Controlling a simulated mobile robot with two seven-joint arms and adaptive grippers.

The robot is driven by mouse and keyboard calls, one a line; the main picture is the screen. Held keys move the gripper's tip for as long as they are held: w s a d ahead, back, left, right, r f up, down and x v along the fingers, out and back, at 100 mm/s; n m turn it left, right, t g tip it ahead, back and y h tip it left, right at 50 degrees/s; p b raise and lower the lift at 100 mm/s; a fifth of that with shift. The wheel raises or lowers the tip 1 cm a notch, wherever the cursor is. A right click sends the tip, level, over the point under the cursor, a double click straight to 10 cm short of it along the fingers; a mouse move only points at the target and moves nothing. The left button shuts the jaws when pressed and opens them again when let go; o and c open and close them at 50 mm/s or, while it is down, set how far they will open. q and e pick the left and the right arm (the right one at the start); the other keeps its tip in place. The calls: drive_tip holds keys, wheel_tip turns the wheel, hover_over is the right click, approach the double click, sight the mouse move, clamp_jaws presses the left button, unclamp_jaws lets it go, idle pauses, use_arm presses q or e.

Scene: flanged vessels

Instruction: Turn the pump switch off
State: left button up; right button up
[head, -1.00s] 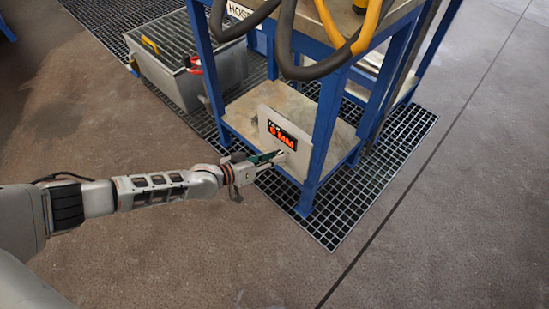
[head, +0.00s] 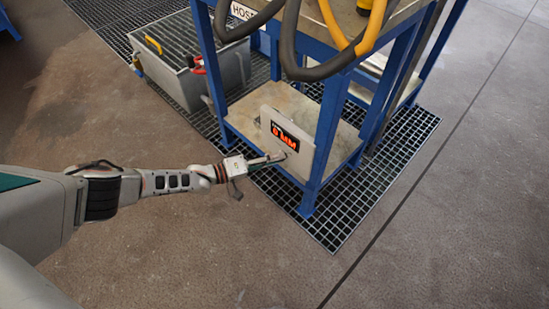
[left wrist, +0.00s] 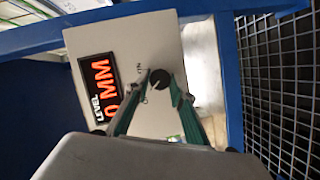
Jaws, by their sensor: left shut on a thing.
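The pump switch is a round black knob (left wrist: 159,79) on a pale panel, with small markings around it that are too small to read surely. My left gripper (left wrist: 161,88) has its two green-edged fingers shut on the knob, one on each side. In the head view, my left gripper (head: 278,157) reaches the lower front of the panel (head: 303,160) and hides the knob. My right gripper is out of view.
The panel sits in a blue frame (head: 325,130) on a floor grating (head: 345,215). Dark hoses (head: 288,45) and a yellow hose (head: 335,30) hang above. A grey bin (head: 185,75) stands at the left. The floor in front is clear.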

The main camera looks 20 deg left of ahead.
use_arm(q)
drive_tip(key=shift+n, duration=0.3)
drive_tip(key=o, duration=1.1)
drive_tip(key=v, duration=1.2)
drive_tip(key=shift+f, duration=0.1)
